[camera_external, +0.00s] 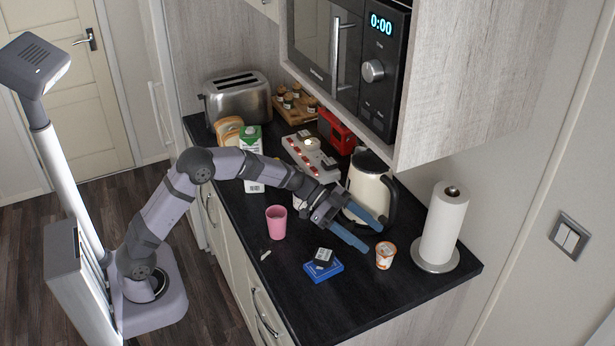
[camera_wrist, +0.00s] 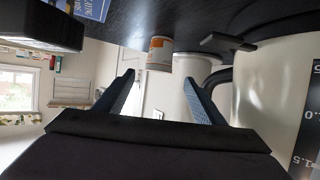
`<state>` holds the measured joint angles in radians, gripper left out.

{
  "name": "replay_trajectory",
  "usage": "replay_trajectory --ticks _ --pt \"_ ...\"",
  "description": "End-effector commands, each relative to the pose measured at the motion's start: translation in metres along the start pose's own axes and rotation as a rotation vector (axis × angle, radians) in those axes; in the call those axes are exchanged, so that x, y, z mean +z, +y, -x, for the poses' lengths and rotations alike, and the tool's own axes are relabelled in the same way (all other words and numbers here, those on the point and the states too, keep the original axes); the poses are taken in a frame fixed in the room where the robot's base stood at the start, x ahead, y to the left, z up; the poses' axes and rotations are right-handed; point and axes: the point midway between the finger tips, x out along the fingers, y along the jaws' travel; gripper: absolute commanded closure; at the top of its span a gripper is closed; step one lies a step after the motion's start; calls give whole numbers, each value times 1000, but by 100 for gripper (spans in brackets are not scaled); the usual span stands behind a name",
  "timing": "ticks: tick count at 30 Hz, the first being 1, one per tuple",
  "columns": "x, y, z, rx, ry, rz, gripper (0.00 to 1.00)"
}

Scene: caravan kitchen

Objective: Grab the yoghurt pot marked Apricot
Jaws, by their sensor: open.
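A small white and orange yoghurt pot (camera_external: 385,255) stands upright on the dark worktop, near its right end. It also shows in the wrist view (camera_wrist: 160,53), whose picture is upside down. Its lettering is too small to read, so I cannot confirm Apricot. My gripper (camera_external: 373,237) is open, its two blue fingers pointing toward the pot. In the wrist view the pot lies beyond the gap between my fingertips (camera_wrist: 159,78), with nothing held between them.
A cream kettle (camera_external: 364,190) stands close behind my fingers. A paper towel roll (camera_external: 444,226) is right of the pot. A pink cup (camera_external: 276,221) stands nearer my arm. The front right worktop is clear.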

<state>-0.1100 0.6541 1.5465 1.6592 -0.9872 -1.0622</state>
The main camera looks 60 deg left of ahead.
Motion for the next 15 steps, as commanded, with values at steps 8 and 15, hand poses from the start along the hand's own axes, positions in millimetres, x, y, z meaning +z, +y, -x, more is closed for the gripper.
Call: replay_trajectory --ticks 8,15 --pt "-1 0 -20 -1 1 -1 37" --pt "-1 2 -27 0 1 -2 37"
